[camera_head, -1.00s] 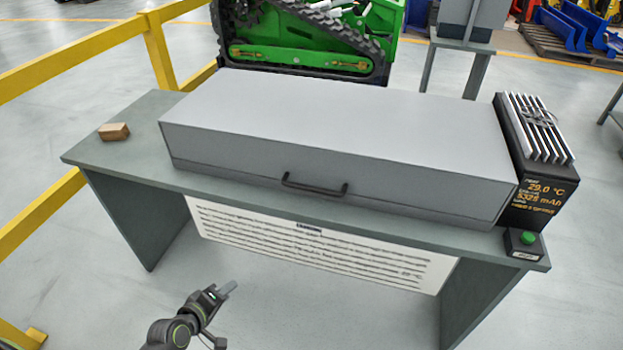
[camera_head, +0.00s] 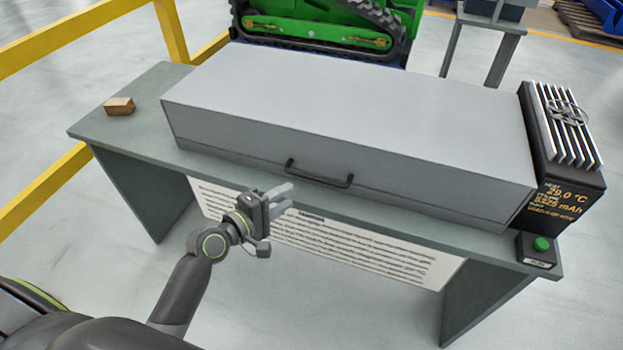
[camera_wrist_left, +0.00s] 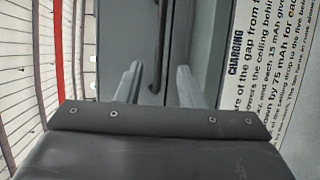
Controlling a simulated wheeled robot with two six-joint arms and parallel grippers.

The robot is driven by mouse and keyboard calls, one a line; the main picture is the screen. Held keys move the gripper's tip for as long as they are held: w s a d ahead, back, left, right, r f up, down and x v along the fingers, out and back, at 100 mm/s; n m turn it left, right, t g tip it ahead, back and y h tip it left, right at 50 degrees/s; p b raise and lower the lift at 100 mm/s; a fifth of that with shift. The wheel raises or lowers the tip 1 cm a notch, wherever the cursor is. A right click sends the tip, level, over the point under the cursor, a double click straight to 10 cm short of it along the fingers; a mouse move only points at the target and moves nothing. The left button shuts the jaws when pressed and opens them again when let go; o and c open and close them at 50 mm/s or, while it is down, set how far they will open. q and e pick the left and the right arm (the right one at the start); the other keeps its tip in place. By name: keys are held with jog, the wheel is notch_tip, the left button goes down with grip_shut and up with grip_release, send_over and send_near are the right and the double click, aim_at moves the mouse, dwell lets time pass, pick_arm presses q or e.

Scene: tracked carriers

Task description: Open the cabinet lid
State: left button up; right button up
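The grey cabinet (camera_head: 350,115) lies on the table with its lid down. Its dark bar handle (camera_head: 318,176) is on the front face, left of the middle. My left gripper (camera_head: 281,199) is in front of the table edge, a little left of and below the handle, apart from it. In the left wrist view the two fingers (camera_wrist_left: 157,85) are spread and the handle (camera_wrist_left: 159,50) shows beyond them, between the fingertips. Nothing is held. My right gripper is not seen.
The table (camera_head: 110,133) carries a small brown block (camera_head: 119,106) at left. A black unit with a display (camera_head: 562,165) and a green button box (camera_head: 538,250) stand at the right end. A yellow rail (camera_head: 80,40) runs at left. The floor in front is clear.

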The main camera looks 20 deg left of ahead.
aim_at(313, 180)
pick_arm(q)
jog(key=x, duration=0.9)
jog(key=shift+w+d+f, duration=0.1)
jog(key=shift+w+d, duration=0.05)
jog(key=shift+w, duration=0.2)
grip_shut()
